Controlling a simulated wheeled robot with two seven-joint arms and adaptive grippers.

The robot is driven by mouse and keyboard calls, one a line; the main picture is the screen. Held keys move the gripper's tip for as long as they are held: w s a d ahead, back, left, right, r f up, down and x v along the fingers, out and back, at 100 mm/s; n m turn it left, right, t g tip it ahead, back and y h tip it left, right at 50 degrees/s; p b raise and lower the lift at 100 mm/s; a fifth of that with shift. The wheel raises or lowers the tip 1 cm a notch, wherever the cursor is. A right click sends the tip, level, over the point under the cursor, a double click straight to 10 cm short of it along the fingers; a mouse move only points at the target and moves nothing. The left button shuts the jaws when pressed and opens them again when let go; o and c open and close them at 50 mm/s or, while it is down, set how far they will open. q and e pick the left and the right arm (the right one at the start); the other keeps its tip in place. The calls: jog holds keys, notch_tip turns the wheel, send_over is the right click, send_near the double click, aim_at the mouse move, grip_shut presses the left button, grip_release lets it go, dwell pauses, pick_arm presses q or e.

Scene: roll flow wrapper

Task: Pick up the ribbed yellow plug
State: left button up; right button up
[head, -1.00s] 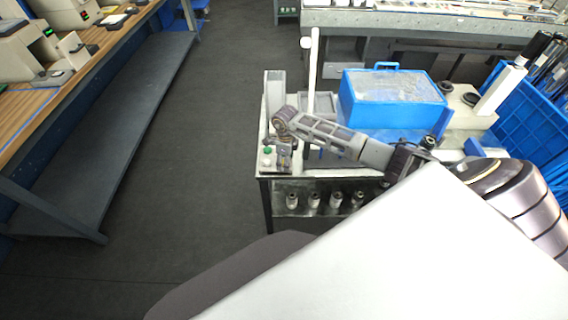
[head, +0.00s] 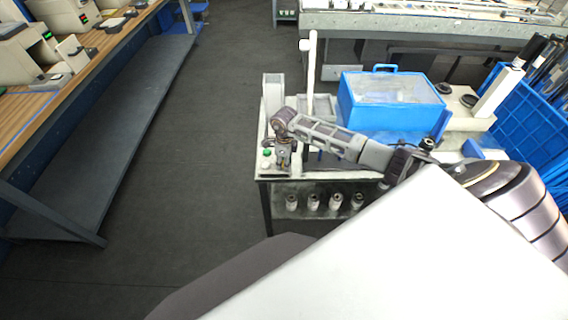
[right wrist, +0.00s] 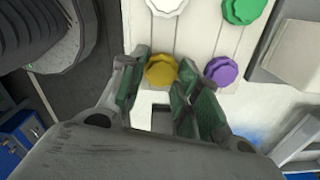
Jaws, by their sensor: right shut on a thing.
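The ribbed yellow plug (right wrist: 161,71) sits between the fingers of my right gripper (right wrist: 162,77) in the right wrist view. The green pads flank it left and right, and the gripper is shut on it. Whether it still touches the white surface below cannot be told. In the head view my right gripper (head: 283,156) points down at the left front corner of the machine, and the yellow plug cannot be made out there. My left gripper is not in view.
A ribbed purple plug (right wrist: 221,71) is close right of the gripper. A green plug (right wrist: 243,9) and a white plug (right wrist: 166,5) lie beyond. A blue box with a clear lid (head: 392,105) stands on the machine. Open floor (head: 190,150) lies left.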

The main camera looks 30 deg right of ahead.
notch_tip(320, 180, up, 8)
jog(key=shift+r+b, duration=0.15)
jog(key=shift+b, duration=0.25)
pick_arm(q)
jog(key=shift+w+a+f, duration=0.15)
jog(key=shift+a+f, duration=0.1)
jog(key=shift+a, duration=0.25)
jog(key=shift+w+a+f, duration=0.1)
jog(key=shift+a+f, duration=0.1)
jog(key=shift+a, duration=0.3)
pick_arm(e)
jog(key=shift+r, duration=0.7)
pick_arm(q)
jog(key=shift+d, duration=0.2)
